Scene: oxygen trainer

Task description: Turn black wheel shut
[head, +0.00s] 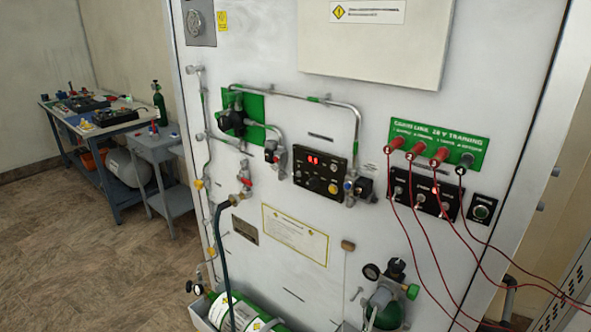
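Two dark round parts show in the head view, and I cannot tell which is the black wheel. One is a black knob-like part (232,121) on a green plate at the panel's upper left, joined to metal pipes. The other is a dark knob (396,266) on top of the small green cylinder (388,312) at the bottom right, beside a round gauge (371,272). How far either is turned cannot be seen. Neither of my grippers is in view.
The white panel (330,125) fills the middle. Red cables (428,240) hang from sockets at the right. A larger green cylinder (238,314) lies in a tray at the bottom, with a dark hose (219,250) above. A workbench (105,125) stands back left; floor is clear before it.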

